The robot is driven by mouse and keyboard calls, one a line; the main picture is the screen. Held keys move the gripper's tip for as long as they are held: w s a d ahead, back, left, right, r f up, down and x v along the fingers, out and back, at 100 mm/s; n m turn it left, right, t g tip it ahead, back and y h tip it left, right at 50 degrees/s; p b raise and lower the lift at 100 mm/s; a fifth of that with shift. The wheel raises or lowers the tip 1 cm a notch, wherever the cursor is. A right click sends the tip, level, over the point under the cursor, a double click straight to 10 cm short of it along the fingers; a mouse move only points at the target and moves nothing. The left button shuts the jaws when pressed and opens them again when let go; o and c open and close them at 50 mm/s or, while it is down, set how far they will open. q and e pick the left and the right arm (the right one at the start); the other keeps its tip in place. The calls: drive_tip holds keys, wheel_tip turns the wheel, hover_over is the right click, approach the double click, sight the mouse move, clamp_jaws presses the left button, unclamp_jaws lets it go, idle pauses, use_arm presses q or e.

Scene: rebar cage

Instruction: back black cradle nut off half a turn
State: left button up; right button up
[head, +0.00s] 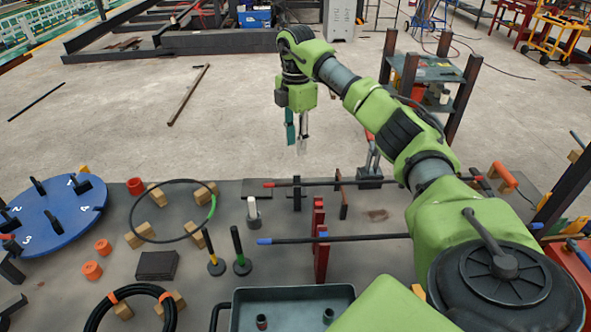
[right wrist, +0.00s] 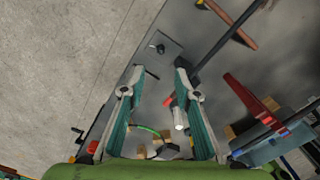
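The black cradle (head: 297,196) stands near the table's far edge and carries a dark rod (head: 420,181) with red ends. In the right wrist view, the rod's red end (right wrist: 168,101) shows between the fingers, with a black upright beside it. I cannot make out the nut clearly. A grey plate with a black knob (right wrist: 160,48) lies near the table edge; I cannot tell whether the knob is the nut. My right gripper (head: 296,147) is open and empty, pointing down above and beyond the cradle; its spread fingers (right wrist: 160,76) hold nothing. My left gripper is out of view.
A brown support (head: 341,197) and a toggle clamp (head: 371,168) stand right of the cradle. A red bracket (head: 320,245) with a blue-tipped rod (head: 350,239) is nearer. A white-topped post (head: 253,210) stands to the left. Open floor lies beyond the table.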

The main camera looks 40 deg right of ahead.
wheel_tip(320, 180, down, 13)
drive_tip(key=shift+s+p, duration=0.1)
drive_tip(key=shift+p, duration=0.45)
clamp_jaws()
